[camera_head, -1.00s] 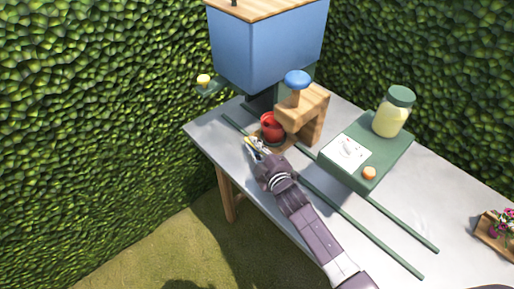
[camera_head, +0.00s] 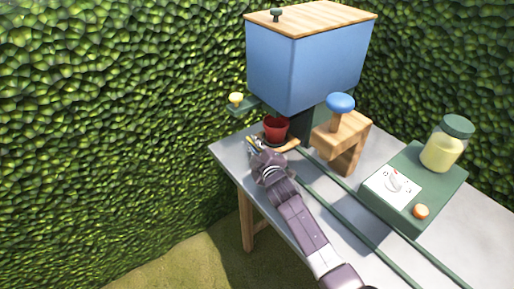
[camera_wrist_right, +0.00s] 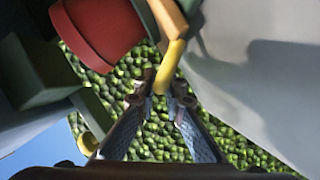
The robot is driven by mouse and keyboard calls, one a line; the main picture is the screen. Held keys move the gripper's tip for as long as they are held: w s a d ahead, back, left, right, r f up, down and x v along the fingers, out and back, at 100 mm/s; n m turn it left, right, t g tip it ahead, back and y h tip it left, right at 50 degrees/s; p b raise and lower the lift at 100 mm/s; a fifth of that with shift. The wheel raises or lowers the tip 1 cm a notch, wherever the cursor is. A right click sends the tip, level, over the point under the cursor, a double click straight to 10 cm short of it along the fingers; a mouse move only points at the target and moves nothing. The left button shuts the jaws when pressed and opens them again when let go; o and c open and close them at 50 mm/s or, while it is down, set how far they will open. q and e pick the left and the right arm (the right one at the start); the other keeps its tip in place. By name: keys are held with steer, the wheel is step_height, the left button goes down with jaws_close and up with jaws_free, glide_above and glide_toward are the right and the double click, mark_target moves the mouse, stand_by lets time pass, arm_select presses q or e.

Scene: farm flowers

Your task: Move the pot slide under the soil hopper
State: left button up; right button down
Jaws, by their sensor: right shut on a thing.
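The blue soil hopper (camera_head: 302,72) with a wooden lid stands at the back of the bench. The red pot (camera_head: 276,128) sits upright on the wooden pot slide (camera_head: 290,145), right below the hopper's front lower edge; I cannot tell whether it is centred under the outlet. In the right wrist view the pot (camera_wrist_right: 104,28) is at the upper left. My right gripper (camera_head: 254,144) is at the slide's near side. In the wrist view its fingers (camera_wrist_right: 166,88) are shut on the slide's yellow handle (camera_wrist_right: 169,66). My left gripper is out of view.
Two green rails (camera_head: 345,207) run along the grey bench. A wooden press (camera_head: 341,140) with a blue knob stands right of the pot. A green box (camera_head: 418,172) with a dial and jar is further right. A yellow-knobbed lever (camera_head: 237,99) sticks out left of the hopper.

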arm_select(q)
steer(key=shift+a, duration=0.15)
arm_select(e)
steer(key=shift+r, duration=0.15)
steer(key=c, duration=2.3)
jaws_free()
steer(key=shift+w+a, duration=0.1)
steer(key=shift+o, duration=1.4)
steer(key=shift+w+a+f, duration=0.1)
steer(key=shift+w+f, duration=0.05)
steer(key=shift+f, duration=0.05)
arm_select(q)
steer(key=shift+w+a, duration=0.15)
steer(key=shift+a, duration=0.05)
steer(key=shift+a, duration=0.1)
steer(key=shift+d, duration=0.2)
arm_select(e)
steer(key=v, duration=1.2)
